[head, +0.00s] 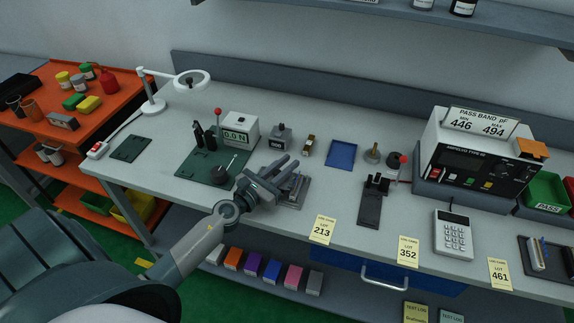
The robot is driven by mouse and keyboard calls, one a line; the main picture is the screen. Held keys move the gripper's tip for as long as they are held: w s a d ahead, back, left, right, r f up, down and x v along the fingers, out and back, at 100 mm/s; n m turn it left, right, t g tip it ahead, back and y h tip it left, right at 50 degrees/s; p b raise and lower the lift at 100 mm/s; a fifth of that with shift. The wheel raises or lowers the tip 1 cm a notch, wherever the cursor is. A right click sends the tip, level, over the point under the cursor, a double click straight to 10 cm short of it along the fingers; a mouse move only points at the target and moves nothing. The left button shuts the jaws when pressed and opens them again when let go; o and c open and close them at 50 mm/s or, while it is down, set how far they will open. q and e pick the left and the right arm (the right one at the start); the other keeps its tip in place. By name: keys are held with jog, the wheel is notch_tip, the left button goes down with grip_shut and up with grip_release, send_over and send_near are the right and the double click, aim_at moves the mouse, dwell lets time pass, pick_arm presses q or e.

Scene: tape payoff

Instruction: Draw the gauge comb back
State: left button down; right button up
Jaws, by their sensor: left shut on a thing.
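My left gripper (281,172) reaches in from the lower left over the front of the bench. It is shut on a part of a small dark grey fixture that I take to be the gauge comb (296,191). The fixture sits on the bench, and my fingers and wrist hide much of it, so its teeth and the exact grip point cannot be made out. My right gripper is out of view.
A green mat (188,165) with a force gauge (240,131) lies left of the gripper. A meter (477,155) stands far right.

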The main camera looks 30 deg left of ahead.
pick_arm(q)
jog(key=shift+s+a+f+b, duration=0.15)
jog(key=shift+a+b, duration=0.1)
jog(key=shift+a, duration=0.25)
jog(key=shift+s+a+r+b, duration=0.1)
jog(key=shift+a+b, duration=0.1)
jog(key=shift+a, duration=0.45)
jog(key=c, duration=1.9)
grip_release()
jog(key=shift+o, duration=0.2)
jog(key=shift+a, duration=0.1)
jog(key=shift+s, duration=0.1)
